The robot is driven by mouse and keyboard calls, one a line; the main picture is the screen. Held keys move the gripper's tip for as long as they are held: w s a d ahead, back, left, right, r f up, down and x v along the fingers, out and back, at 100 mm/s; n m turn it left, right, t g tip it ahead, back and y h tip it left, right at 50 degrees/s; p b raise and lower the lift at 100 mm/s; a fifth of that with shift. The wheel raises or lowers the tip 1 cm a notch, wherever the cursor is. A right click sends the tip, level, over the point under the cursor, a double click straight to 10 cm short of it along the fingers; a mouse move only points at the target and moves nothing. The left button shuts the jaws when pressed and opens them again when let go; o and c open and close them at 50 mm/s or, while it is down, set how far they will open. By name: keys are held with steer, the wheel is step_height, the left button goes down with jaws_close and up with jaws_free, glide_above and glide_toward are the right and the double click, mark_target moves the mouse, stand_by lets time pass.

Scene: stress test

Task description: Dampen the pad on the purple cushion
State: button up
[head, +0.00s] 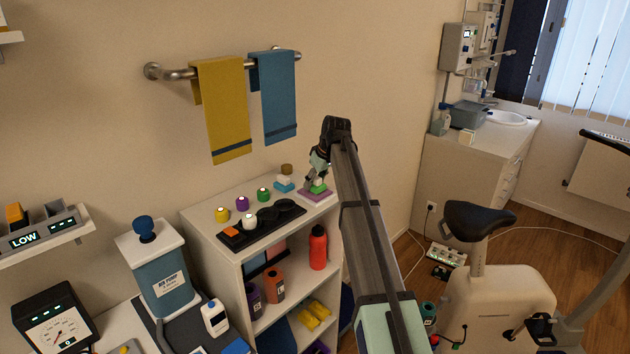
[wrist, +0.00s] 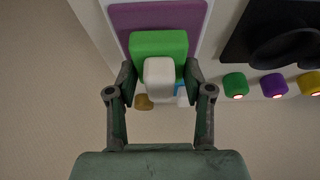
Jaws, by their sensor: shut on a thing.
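The purple cushion (head: 316,198) lies flat at the right front of the white shelf top; it also shows at the top of the wrist view (wrist: 155,14). A green pad (head: 319,188) with a white block-like top is over it. In the wrist view the green pad (wrist: 160,42) overlaps the cushion's near part, its white top (wrist: 159,78) facing the camera. My gripper (wrist: 158,82) is shut on the green pad, one finger on each side. I cannot tell whether the pad's underside touches the cushion.
A blue-and-white block (head: 284,184) and a brown knob (head: 287,169) stand close behind. Green (head: 263,195), purple (head: 242,204) and yellow (head: 221,215) knobs line the shelf's back left, beside a black tray (head: 275,213). Towels (head: 225,110) hang on the wall above.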

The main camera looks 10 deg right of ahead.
steer(key=shift+f, duration=0.45)
stand_by(1.2)
steer(key=shift+r+p, duration=1.35)
steer(key=shift+r, duration=2.2)
